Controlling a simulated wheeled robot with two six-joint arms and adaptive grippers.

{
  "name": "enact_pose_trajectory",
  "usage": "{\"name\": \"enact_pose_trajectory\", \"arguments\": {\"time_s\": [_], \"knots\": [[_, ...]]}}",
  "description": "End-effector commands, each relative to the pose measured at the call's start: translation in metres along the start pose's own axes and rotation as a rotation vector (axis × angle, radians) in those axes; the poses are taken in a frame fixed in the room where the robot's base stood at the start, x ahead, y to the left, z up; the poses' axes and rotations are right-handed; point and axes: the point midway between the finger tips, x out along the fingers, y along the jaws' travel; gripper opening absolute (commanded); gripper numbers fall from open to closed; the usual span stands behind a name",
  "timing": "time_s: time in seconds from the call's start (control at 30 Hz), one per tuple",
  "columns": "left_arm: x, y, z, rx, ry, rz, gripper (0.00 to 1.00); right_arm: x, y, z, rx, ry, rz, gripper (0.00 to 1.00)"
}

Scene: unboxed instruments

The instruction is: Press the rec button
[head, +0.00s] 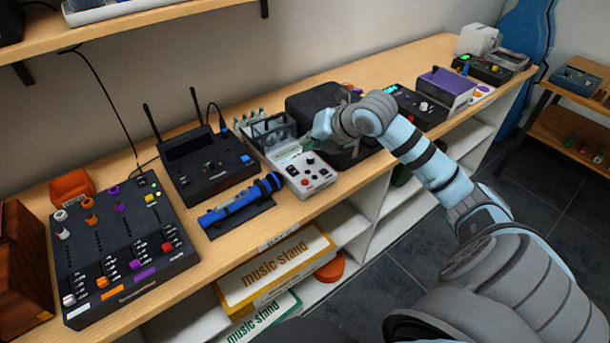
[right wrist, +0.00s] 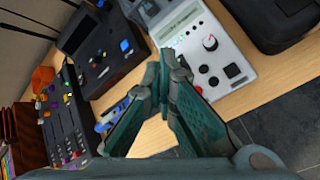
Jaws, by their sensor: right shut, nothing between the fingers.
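A white recorder-like device (head: 303,177) with a clear raised lid, a lit screen, a dark knob and red buttons stands on the wooden shelf. Any rec label is too small to read. My right gripper (head: 306,142) is shut and empty, above the device's screen end in the head view. In the right wrist view its fingertips (right wrist: 166,56) meet near the device's left edge. My left gripper is out of view.
A blue flashlight-like tool (head: 238,201) lies left of the white device. Behind it stands a black receiver with antennas (head: 207,163). A black mixer (head: 118,240) is at far left. A black case (head: 318,104) stands to the right, close to my arm.

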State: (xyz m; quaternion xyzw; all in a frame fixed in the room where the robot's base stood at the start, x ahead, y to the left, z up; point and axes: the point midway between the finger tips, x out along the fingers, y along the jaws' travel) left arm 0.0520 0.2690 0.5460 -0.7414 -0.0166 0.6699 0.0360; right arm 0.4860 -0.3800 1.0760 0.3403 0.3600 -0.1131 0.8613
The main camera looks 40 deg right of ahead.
Motion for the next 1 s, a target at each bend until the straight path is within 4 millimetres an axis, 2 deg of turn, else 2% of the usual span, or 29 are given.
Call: {"name": "enact_pose_trajectory", "arguments": {"time_s": [0.27, 0.8, 1.0], "knots": [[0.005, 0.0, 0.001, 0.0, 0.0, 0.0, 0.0, 0.005, -0.003, -0.005, -0.001, 0.002, 0.003, 0.0], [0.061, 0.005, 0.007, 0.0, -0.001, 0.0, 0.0, 0.057, -0.04, -0.042, -0.001, 0.003, 0.003, 0.0], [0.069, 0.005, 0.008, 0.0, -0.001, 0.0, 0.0, 0.063, -0.044, -0.047, -0.001, 0.003, 0.004, 0.0]]}}
